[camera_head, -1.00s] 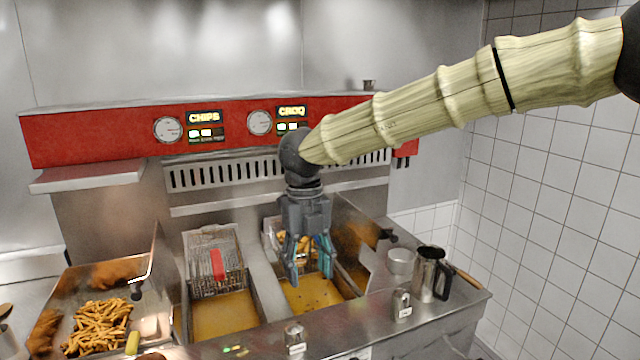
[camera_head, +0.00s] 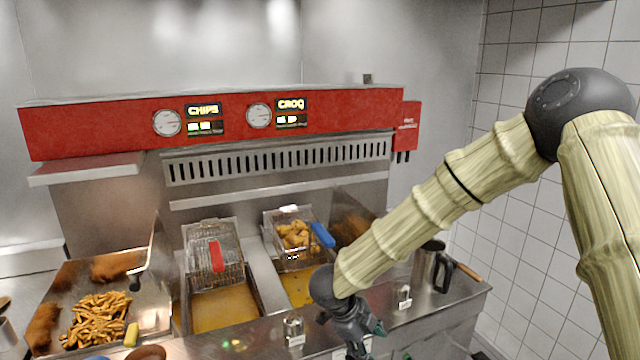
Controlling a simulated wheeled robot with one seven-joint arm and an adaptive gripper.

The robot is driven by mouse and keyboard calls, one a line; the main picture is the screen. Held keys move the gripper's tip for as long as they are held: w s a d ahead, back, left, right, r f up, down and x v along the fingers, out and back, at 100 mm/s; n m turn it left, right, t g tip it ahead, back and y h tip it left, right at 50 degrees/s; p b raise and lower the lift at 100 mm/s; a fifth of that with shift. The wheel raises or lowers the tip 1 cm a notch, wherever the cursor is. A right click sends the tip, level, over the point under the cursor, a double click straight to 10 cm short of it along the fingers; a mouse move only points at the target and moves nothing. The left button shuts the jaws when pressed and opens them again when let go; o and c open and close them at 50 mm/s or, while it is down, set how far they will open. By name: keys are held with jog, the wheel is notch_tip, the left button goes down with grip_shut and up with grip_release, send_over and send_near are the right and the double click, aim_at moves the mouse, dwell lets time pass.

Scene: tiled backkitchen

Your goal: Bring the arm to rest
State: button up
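My gripper (camera_head: 358,338) is low in the picture, in front of the fryer counter's front edge, pointing down toward the bottom of the frame. Its fingertips are partly cut off or seen end on, so I cannot tell whether it is open or shut. No held object shows. My pale, bamboo-patterned arm comes in from the right, bends at a dark elbow joint at the upper right and slopes down to the gripper.
The fryer's right basket (camera_head: 290,238) holds brown croquettes and has a blue handle. The left basket (camera_head: 213,258) has a red handle. Both hang above oil. A tray of chips (camera_head: 97,318) is left; a metal jug (camera_head: 428,268) stands behind my arm. Tiled wall right.

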jog(key=s+d+f+n+t+b, duration=0.1)
jog(key=s+d+f+n, duration=0.25)
jog(key=f, duration=0.45)
jog(key=s+d+f+n+t+y+b, duration=0.1)
jog(key=s+d+f+n, duration=0.1)
jog(key=s+f+n, duration=0.4)
jog(key=s+d+f+n, duration=0.1)
jog(key=d+f+n, duration=0.2)
jog(key=f, duration=0.6)
jog(key=s+d+f+n+g+y, duration=0.1)
jog(key=s+f+n, duration=0.2)
jog(key=s, duration=0.6)
jog(key=s+d+f+n+g+y+b, duration=0.1)
jog(key=s+f+n, duration=0.3)
jog(key=s, duration=0.5)
jog(key=s+f+n+g+y+b, duration=0.1)
jog(key=s+f+n, duration=0.3)
jog(key=s, duration=0.5)
jog(key=shift+s+d+g+y, duration=0.25)
jog(key=shift+d+g+y, duration=0.15)
jog(key=shift+g+y, duration=0.15)
jog(key=shift+f+n, duration=0.1)
jog(key=shift+n, duration=0.15)
